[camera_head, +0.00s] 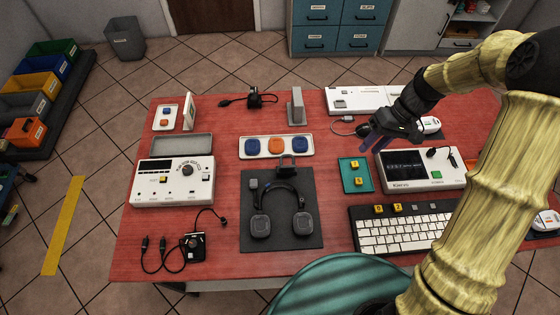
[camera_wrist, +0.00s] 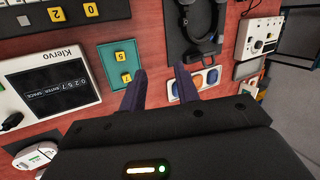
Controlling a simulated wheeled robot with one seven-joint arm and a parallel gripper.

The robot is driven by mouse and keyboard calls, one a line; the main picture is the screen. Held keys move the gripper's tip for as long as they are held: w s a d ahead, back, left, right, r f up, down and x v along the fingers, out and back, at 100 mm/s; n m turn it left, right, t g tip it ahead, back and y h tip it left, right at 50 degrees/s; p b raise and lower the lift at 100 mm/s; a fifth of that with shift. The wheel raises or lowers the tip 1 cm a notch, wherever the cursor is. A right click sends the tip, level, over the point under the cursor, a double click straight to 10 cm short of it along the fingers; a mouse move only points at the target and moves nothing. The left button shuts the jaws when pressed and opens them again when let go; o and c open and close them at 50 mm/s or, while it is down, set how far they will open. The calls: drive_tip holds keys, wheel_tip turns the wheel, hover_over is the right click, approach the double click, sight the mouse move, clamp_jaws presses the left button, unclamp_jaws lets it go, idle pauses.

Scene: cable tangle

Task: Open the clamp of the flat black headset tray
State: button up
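The flat black headset tray (camera_head: 312,192) lies on the red table with a dark headset (camera_head: 284,203) on it. A dark arched part, which looks like the clamp (camera_head: 287,163), stands at the tray's far edge; I cannot tell its exact state. In the wrist view the tray (camera_wrist: 174,20) is at the top, with the arched part (camera_wrist: 200,50) at its near end. My gripper (camera_wrist: 160,70) is open and empty, its two purple fingers apart. In the head view my gripper (camera_head: 373,150) is above the table, right of the tray and beyond the teal plate.
A white panel with blue and orange buttons (camera_head: 276,146) lies just beyond the clamp. A teal plate (camera_head: 347,175) with yellow keys, a white Klervo device (camera_head: 435,180) and a keyboard (camera_head: 400,234) are to the right. A grey upright block (camera_head: 296,106) stands behind.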

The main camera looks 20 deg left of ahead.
drive_tip(key=w+a+f+n+g+y+b, duration=0.4)
drive_tip(key=w+a+f+n+g+y, duration=0.2)
drive_tip(key=a+f, duration=0.4)
drive_tip(key=a+n+g+y, duration=0.1)
drive_tip(key=a+n, duration=0.1)
drive_tip(key=shift+w+f+n, duration=0.25)
drive_tip(key=shift+n, duration=0.15)
drive_tip(key=shift+s+a, duration=0.1)
drive_tip(key=p, duration=0.5)
approach(281, 157)
drive_tip(key=x, duration=0.9)
drive_tip(key=shift+s+a+f, duration=0.1)
drive_tip(key=shift+s+f, duration=0.05)
drive_tip(key=shift+f, duration=0.1)
drive_tip(key=shift+s+a+f+p, duration=0.2)
drive_tip(key=shift+s+a+p, duration=0.1)
drive_tip(key=shift+a, duration=0.05)
drive_tip(key=shift+w, duration=0.1)
